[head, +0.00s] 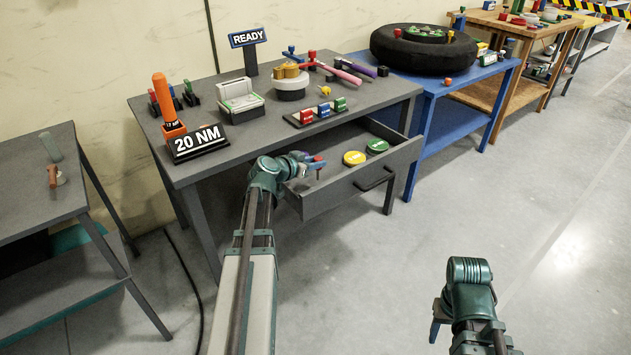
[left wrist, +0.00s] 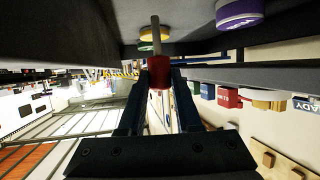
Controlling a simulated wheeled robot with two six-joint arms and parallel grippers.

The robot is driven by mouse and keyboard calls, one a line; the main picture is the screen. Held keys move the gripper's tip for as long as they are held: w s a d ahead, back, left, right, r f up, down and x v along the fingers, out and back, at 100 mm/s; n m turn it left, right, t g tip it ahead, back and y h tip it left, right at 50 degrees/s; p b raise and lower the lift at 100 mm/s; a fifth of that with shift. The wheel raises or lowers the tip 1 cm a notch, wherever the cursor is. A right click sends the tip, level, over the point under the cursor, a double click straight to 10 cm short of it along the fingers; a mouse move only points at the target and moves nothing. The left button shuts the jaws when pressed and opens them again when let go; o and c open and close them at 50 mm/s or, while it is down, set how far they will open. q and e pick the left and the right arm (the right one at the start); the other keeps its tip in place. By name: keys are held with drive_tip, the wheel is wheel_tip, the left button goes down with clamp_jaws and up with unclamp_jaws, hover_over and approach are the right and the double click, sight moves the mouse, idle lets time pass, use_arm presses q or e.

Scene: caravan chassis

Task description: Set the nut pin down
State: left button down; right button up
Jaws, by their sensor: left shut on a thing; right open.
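The nut pin (left wrist: 159,72) is a grey pin with a red body. My left gripper (head: 315,163) is shut on it, and the red body sits between the two fingers in the left wrist view. The gripper is at the left part of the open drawer (head: 345,190). The pin's grey end points away from the fingers, towards the drawer. I cannot tell whether it touches the drawer floor. My right gripper (head: 437,322) is open and empty at the lower right, over bare floor.
A yellow disc (head: 354,158) and a green disc (head: 377,146) lie in the drawer. The grey bench (head: 240,140) above carries a 20 NM stand (head: 198,142), a block rack (head: 315,113) and tools. A blue table (head: 440,90) with a tyre stands to the right.

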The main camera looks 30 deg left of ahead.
use_arm(q)
drive_tip(key=shift+f, duration=0.15)
wheel_tip(320, 180, down, 4)
drive_tip(key=b, duration=0.3)
drive_tip(key=shift+b, duration=0.4)
drive_tip(key=shift+r, duration=0.2)
drive_tip(key=shift+f, duration=0.1)
drive_tip(key=c, duration=0.6)
unclamp_jaws()
